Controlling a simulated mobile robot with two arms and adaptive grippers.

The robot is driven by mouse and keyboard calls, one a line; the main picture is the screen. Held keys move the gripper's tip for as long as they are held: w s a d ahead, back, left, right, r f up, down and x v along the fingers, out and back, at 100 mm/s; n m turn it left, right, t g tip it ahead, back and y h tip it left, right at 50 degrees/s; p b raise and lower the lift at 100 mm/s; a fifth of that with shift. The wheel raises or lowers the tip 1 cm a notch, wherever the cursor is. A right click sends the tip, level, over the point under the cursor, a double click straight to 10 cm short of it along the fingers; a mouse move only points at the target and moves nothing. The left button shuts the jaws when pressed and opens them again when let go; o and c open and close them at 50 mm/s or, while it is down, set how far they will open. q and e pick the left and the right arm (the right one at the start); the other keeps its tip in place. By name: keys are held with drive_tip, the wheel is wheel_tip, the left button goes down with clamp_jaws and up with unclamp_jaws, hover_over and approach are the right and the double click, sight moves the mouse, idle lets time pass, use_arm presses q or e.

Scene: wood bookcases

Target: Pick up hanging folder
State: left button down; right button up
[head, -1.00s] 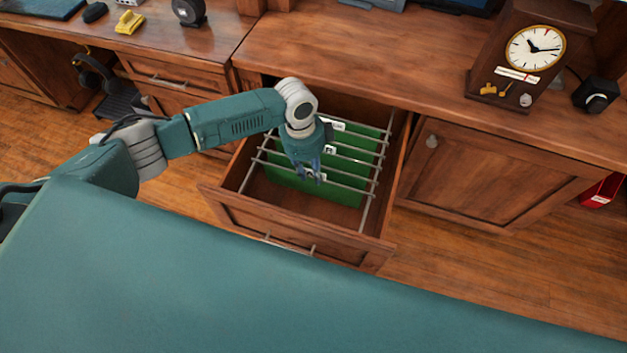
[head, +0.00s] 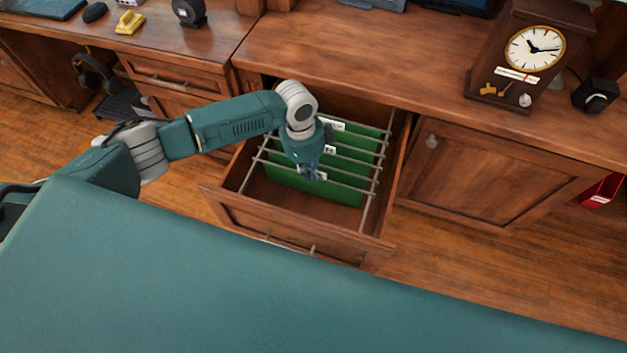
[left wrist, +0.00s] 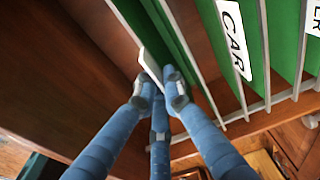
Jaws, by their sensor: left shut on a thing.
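Several green hanging folders (head: 345,190) with metal rods and white label tabs hang in an open wooden drawer (head: 245,205). My left gripper (head: 311,174) reaches down into the drawer at the front folder. In the left wrist view, my left gripper's blue fingers (left wrist: 163,90) are closed around the white tab (left wrist: 148,62) at the top edge of the frontmost green folder (left wrist: 158,25). Other folders with lettered tabs (left wrist: 234,38) hang to the right in that view. The fingers partly hide the tab. My right gripper is not in view.
The desk top (head: 400,60) lies behind the drawer, with a wooden clock (head: 525,50) at its right and a black speaker-like object (head: 595,95). A closed cabinet door (head: 490,175) is right of the drawer. A red item (head: 602,190) stands at the far right.

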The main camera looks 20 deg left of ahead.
use_arm(q)
drive_tip(key=shift+r, duration=0.2)
wheel_tip(320, 180, up, 20)
idle(0.5)
drive_tip(key=shift+r, duration=0.1)
idle(0.3)
